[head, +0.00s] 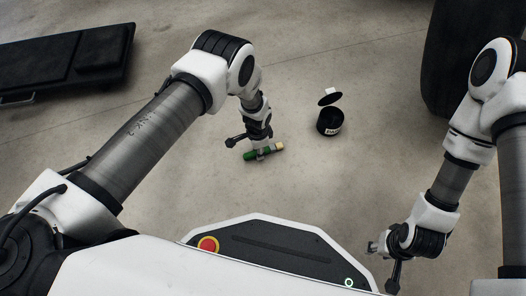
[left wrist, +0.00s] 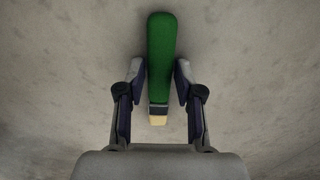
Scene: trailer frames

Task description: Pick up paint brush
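The paint brush (head: 264,151) lies on the concrete floor, with a green handle and a pale bristle end. In the left wrist view the brush (left wrist: 161,55) runs lengthwise, green end up and pale end toward the gripper's palm. My left gripper (left wrist: 160,75) is open, with one finger on each side of the brush and a narrow gap showing beside it. In the head view my left gripper (head: 262,152) reaches down over the brush and hides part of its middle. My right gripper (head: 373,247) is off to the right, away from the brush; its fingers are too small to read.
An open black paint can (head: 330,122) with its lid (head: 330,97) raised stands right of the brush. A black creeper-like board (head: 65,68) lies at upper left. A large dark tire (head: 470,50) stands at upper right.

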